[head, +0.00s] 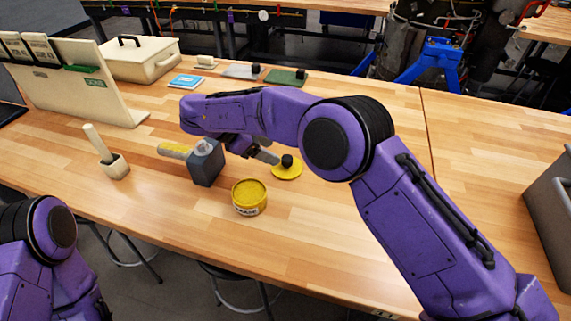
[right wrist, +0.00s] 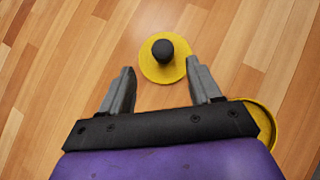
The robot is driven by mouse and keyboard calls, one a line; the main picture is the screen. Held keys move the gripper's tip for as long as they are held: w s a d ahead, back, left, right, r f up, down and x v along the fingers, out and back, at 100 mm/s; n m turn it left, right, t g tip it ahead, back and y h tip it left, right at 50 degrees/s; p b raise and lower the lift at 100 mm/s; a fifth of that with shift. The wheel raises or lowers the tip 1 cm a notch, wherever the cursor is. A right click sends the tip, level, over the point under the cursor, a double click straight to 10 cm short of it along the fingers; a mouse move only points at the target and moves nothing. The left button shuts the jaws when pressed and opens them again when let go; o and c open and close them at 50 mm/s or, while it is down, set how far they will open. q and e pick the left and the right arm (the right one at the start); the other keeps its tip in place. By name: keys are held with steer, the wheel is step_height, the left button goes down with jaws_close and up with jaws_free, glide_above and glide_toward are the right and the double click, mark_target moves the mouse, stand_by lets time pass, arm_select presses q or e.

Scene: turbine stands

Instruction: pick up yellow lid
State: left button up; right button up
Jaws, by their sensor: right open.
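The yellow lid (head: 288,170) is a flat disc with a black knob, lying on the wooden table right of the middle. In the right wrist view the lid (right wrist: 163,60) lies just beyond the fingertips, roughly between their lines and a little to the right. My right gripper (right wrist: 160,75) is open and empty, its fingers spread either side of the knob's line. In the head view the right gripper (head: 262,152) is partly hidden by its own arm, with a finger reaching toward the lid. The left gripper is not visible; only part of my left arm shows at lower left.
An open yellow tin (head: 249,198) stands in front of the lid; its rim shows at right in the wrist view (right wrist: 266,118). A grey block-shaped holder (head: 206,165) with a yellow-handled tool is left of it. A mortar-like cup (head: 116,167) stands further left.

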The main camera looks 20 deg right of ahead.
mark_target(287, 158)
steer(key=p+x, duration=0.2)
steer(key=x, duration=0.1)
steer(key=p+x, duration=0.1)
steer(key=shift+s+d, duration=0.25)
steer(key=shift+d, duration=0.4)
steer(key=shift+x, duration=1.1)
steer(key=shift+a, duration=0.15)
jaws_close()
